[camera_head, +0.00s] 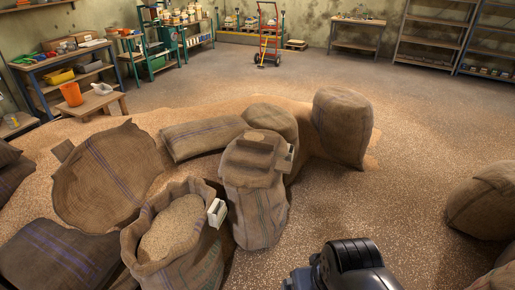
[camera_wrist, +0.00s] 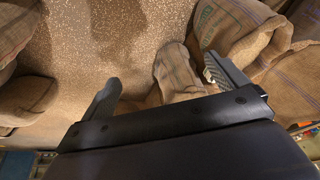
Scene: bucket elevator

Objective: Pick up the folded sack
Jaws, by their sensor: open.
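A small brown burlap bundle (camera_head: 257,143), which looks like the folded sack, lies on top of an upright, full burlap sack (camera_head: 258,208) in the middle of the head view. My gripper (camera_wrist: 163,70) shows in the wrist view with its two dark fingers wide apart and nothing gripped. A pale brown sack (camera_wrist: 176,68) with faint print appears beyond the gap, toward the right finger. I cannot tell whether it is the folded one. In the head view only a dark part of my arm shows at the bottom, and the fingers are out of sight.
An open sack of grain (camera_head: 172,228) stands left of the upright sack. A small white object (camera_head: 217,212) is at its rim. Another tall sack (camera_head: 341,125) stands behind on spilled grain. More sacks (camera_head: 485,205) are at the right edge. The floor (camera_head: 400,165) between is clear.

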